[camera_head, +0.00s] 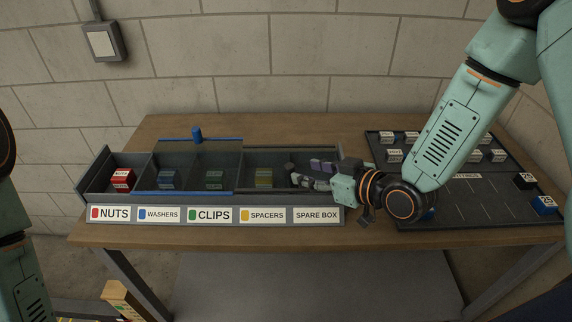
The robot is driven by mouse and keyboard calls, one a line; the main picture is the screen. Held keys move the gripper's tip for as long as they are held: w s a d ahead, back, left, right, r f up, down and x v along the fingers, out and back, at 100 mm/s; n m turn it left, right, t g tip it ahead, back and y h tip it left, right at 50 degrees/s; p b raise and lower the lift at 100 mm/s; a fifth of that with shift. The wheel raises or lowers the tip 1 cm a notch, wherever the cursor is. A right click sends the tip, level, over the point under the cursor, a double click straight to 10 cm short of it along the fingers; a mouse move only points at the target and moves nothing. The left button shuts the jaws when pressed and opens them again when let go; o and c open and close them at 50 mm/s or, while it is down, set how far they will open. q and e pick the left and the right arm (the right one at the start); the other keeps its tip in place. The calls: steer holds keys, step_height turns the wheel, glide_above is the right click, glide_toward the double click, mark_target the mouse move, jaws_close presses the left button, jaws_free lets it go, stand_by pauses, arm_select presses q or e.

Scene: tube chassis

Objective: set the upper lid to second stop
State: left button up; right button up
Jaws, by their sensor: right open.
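The upper lid is a clear panel with blue edges (187,192) and a blue knob (197,134) at its back edge. It lies over the WASHERS and CLIPS compartments of the long grey bin box (92,184). The NUTS compartment at the left is uncovered. A darker tinted area shows over SPACERS; I cannot tell if it is another lid. My right gripper (305,174) is open over the SPARE BOX end, well to the right of the blue knob. A small dark cylinder (289,168) shows by its fingertips. My left gripper is out of view.
A red block (122,180) lies in NUTS; blue, green and yellow blocks show in the compartments beside it. A dark tray (470,205) with labelled blocks stands at the right, partly behind my right arm. The wooden table (150,236) has free room in front and behind.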

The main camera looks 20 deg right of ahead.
mark_target(293, 170)
steer(key=shift+w+a+f, duration=0.1)
steer(key=shift+w+f, duration=0.2)
steer(key=shift+w, duration=0.1)
steer(key=x, duration=0.5)
steer(key=shift+a, duration=0.35)
steer(key=shift+w+d+f, duration=0.1)
steer(key=shift+w, duration=0.2)
steer(key=shift+a, duration=0.25)
steer(key=shift+c, duration=1.4)
steer(key=shift+d, duration=0.15)
steer(key=c, duration=0.4)
jaws_close()
